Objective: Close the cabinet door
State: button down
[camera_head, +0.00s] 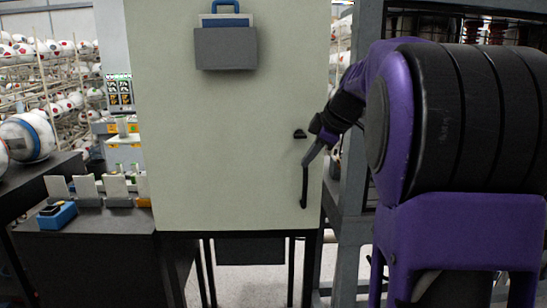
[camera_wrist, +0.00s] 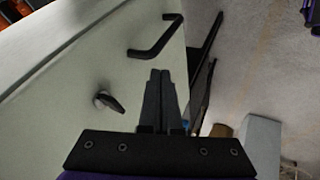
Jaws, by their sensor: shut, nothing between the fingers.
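The cabinet door (camera_head: 220,140) is a large pale grey-green panel facing me in the head view. A black bar handle (camera_head: 304,188) and a small black latch knob (camera_head: 299,134) sit near its right edge. How far the door stands open is not clear. My gripper (camera_head: 308,157) reaches in from the right, close to the handle's upper end. In the wrist view my gripper (camera_wrist: 160,75) has its fingers together and empty, in front of the door (camera_wrist: 70,75). The handle (camera_wrist: 155,37) lies beyond the fingertips and the knob (camera_wrist: 108,101) to their left. Contact cannot be told.
A grey document holder (camera_head: 226,50) is on the door's upper part. A dark side table (camera_head: 90,250) with a blue box (camera_head: 57,215) stands at left. A grey metal frame (camera_head: 345,245) stands at right, beside the door. Floor shows beneath the cabinet.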

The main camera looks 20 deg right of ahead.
aim_at(300, 156)
jog(key=shift+n+y, duration=0.4)
jog(key=shift+n, duration=0.3)
jog(key=w+p, duration=0.1)
jog(key=w+d, duration=0.1)
jog(key=w, duration=0.1)
jog(key=w+d+p, duration=0.1)
jog(key=w, duration=0.1)
jog(key=shift+w+d+r+p, duration=0.1)
jog(key=shift+r+p, duration=0.05)
jog(key=shift+p, duration=0.2)
jog(key=shift+w+d, duration=0.15)
jog(key=shift+w, duration=0.15)
jog(key=shift+r, duration=0.1)
jog(key=shift+s, duration=0.1)
